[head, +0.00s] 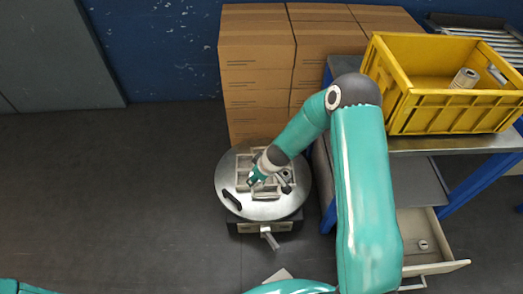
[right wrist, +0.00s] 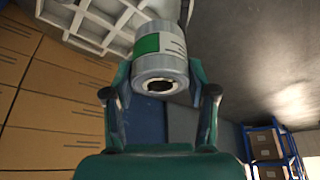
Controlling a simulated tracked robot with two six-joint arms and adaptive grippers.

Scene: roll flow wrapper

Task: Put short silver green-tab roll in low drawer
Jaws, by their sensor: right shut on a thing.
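The silver roll with a green tab (right wrist: 160,62) sits between the fingers of my right gripper (right wrist: 160,82) in the right wrist view, its dark core hole facing the camera. In the head view my right gripper (head: 262,178) is over the divided tray (head: 243,162) on the round metal table; the roll is hard to make out there. The low drawer (head: 436,266) stands open at the lower right, with one small roll (head: 423,244) inside. My left gripper is not in view.
A yellow crate (head: 440,116) with silver rolls (head: 465,78) stands on the workbench (head: 440,146) above the drawer. Stacked cardboard boxes (head: 256,62) stand behind the round table (head: 228,182). The floor at left is clear.

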